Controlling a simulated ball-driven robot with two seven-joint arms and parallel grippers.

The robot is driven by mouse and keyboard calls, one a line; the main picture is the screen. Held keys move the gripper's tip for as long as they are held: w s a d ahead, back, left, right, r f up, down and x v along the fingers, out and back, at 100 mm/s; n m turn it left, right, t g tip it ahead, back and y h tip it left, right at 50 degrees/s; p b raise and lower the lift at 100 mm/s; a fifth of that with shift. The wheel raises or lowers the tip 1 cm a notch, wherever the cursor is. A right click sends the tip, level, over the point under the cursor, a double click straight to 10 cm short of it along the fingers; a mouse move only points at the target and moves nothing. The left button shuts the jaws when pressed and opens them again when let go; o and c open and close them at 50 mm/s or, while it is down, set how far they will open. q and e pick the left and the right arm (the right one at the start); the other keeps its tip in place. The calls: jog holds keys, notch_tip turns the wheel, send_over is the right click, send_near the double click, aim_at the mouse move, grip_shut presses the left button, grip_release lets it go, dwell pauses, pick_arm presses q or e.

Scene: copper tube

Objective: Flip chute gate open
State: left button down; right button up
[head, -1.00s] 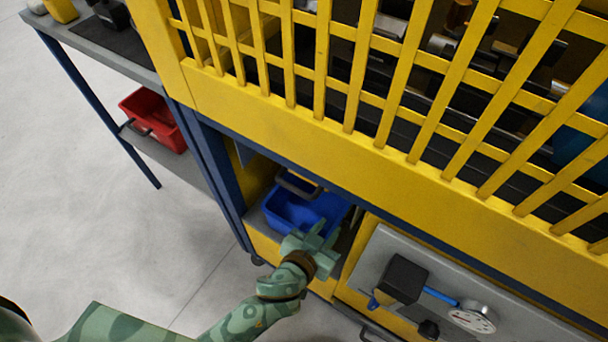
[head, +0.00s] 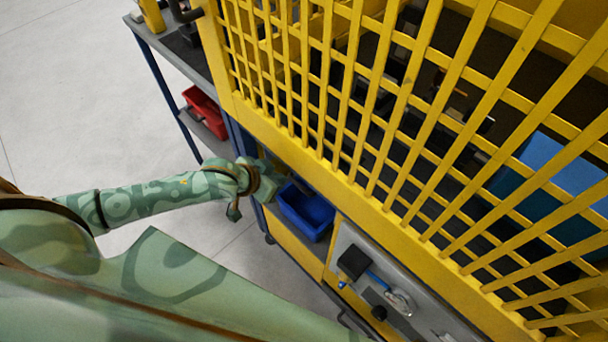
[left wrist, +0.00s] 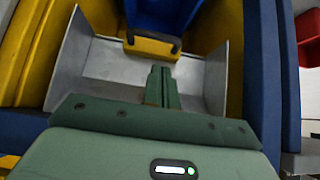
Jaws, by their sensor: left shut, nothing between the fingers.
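My left gripper (head: 277,170) is at the opening in the yellow machine's lower front, above and beside the blue bin (head: 305,212). In the left wrist view its two green fingers (left wrist: 161,85) are shut with nothing between them. They point into a grey metal chute (left wrist: 75,65) with raised side walls. Just beyond the fingertips is a yellow bar with black ends (left wrist: 152,43), which looks like the gate's handle. I cannot tell whether the fingers touch it. The blue bin (left wrist: 165,12) shows beyond it. In the head view my gripper and the cage frame hide the gate. My right gripper is not in view.
A yellow barred cage (head: 370,130) rises over the opening. A grey panel with a black box and a gauge (head: 400,302) is to the right. A red bin (head: 205,108) sits on a bench shelf at the left. Open floor (head: 90,100) lies left of the machine.

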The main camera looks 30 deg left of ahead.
aim_at(297, 182)
pick_arm(q)
jog(key=b+x, duration=0.4)
jog(key=x, duration=0.4)
jog(key=shift+f+b, duration=0.3)
jog(key=shift+f, duration=0.15)
jog(key=shift+w+d+f+b, duration=0.2)
jog(key=shift+w+f+b, duration=0.15)
jog(key=shift+w, duration=0.2)
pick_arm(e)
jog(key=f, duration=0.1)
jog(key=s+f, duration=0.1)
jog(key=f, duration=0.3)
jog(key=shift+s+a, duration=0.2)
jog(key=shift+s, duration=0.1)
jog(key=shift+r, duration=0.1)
pick_arm(q)
jog(key=shift+s, duration=0.1)
jog(key=s+a+p, duration=0.3)
jog(key=s+p, duration=0.3)
jog(key=s, duration=0.3)
jog(key=shift+p, duration=0.3)
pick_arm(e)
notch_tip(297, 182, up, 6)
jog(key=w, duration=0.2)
pick_arm(q)
jog(key=shift+s+a+f, duration=0.1)
jog(key=shift+s, duration=0.05)
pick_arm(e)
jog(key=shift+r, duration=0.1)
